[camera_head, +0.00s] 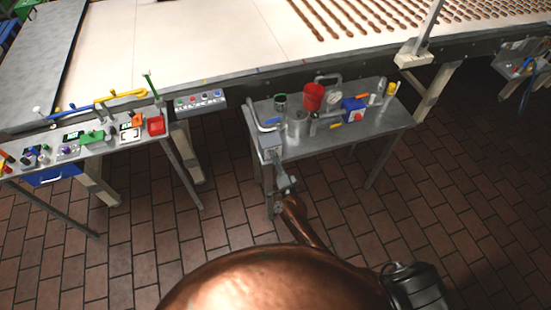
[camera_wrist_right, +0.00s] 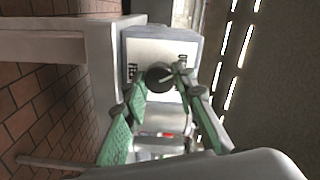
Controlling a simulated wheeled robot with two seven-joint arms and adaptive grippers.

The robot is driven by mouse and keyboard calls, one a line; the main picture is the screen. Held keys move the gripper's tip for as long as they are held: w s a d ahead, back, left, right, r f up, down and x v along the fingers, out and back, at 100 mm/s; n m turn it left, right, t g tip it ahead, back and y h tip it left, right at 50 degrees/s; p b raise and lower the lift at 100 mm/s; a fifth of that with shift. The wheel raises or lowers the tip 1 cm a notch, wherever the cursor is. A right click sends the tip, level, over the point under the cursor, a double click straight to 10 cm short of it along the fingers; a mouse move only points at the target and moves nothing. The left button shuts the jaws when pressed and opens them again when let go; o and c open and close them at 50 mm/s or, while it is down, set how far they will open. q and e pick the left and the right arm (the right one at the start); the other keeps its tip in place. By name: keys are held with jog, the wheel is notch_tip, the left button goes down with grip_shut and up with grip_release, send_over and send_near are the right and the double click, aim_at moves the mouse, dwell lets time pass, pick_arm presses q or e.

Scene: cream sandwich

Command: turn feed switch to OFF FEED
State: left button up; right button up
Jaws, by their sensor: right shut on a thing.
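The feed switch is a round black knob (camera_wrist_right: 158,76) on the pale front plate of a grey box (camera_wrist_right: 190,46) in the right wrist view. A light pointer mark shows on the knob, and small dark lettering sits on the plate on both sides, too blurred to read. My right gripper (camera_wrist_right: 161,88), with green-padded fingers, is shut on the knob, its fingertips at the knob's sides. In the head view the grey box (camera_head: 270,142) is at the left front corner of the metal table, with my right gripper (camera_head: 287,186) against it; the knob is hidden there. My left gripper is not in view.
The metal table (camera_head: 375,132) holds a red cup (camera_head: 313,96), a metal pot (camera_head: 297,122) and a blue box (camera_head: 353,109). A button panel (camera_head: 200,102) hangs to its left. A conveyor (camera_head: 215,45) runs behind. The brick floor in front is clear.

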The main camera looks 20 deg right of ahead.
jog(key=shift+n, duration=0.6)
jog(key=o, duration=1.2)
jog(key=shift+c, duration=0.2)
jog(key=shift+s, duration=0.1)
jog(key=s, duration=1.1)
jog(key=shift+s+d, duration=0.15)
jog(key=shift+s, duration=0.25)
